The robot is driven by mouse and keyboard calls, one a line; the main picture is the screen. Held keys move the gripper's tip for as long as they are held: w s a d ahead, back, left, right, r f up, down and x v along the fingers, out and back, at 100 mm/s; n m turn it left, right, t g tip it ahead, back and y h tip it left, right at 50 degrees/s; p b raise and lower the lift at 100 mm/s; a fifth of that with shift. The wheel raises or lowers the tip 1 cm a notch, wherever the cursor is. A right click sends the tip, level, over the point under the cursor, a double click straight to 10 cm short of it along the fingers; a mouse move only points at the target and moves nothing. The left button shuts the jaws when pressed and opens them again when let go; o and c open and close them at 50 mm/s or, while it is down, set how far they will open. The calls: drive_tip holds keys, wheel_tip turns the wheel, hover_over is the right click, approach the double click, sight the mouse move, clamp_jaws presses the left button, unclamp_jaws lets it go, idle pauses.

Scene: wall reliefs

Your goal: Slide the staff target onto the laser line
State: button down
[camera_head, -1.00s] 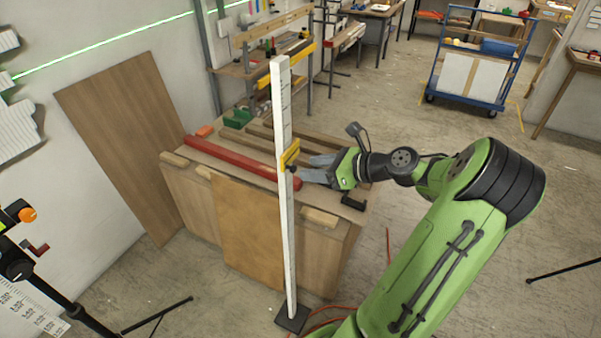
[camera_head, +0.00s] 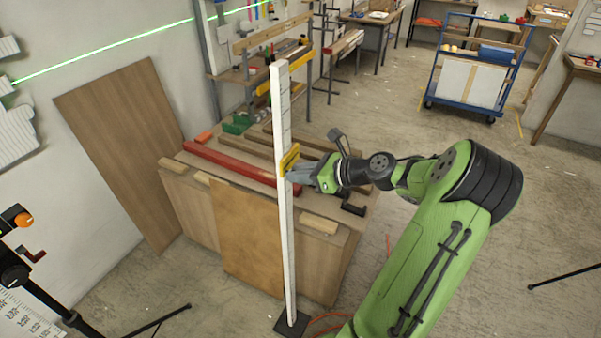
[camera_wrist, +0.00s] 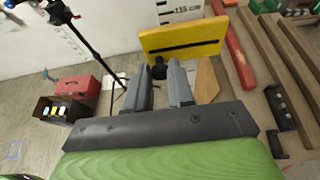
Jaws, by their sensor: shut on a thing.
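The white staff (camera_head: 286,230) stands upright on a dark foot in front of the workbench. The yellow target (camera_head: 289,158) sits part way up the staff, well below its top. The target also fills the upper middle of the wrist view (camera_wrist: 183,37), with a black knob (camera_wrist: 158,71) on its near side. My gripper (camera_head: 291,175) is at the staff, just below the target plate. In the wrist view my gripper (camera_wrist: 164,75) is shut on the knob, which shows between its fingertips. The green laser line (camera_head: 108,45) runs along the left wall, rising to the right.
A workbench (camera_head: 335,241) with a red beam (camera_head: 232,163) and wooden boards stands behind the staff. A brown panel (camera_head: 118,150) leans on the left wall. A black tripod (camera_head: 60,305) stands at lower left. Floor to the right is fairly clear.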

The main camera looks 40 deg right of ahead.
drive_tip(key=shift+r, duration=0.1)
wheel_tip(320, 180, up, 6)
drive_tip(key=p, duration=1)
drive_tip(key=shift+r, duration=0.25)
drive_tip(key=shift+f, duration=0.15)
drive_tip(key=c, duration=1)
unclamp_jaws()
drive_tip(key=p+v, duration=0.2)
drive_tip(key=v, duration=1.3)
drive_tip(key=shift+s+d, duration=0.1)
drive_tip(key=shift+s, duration=0.25)
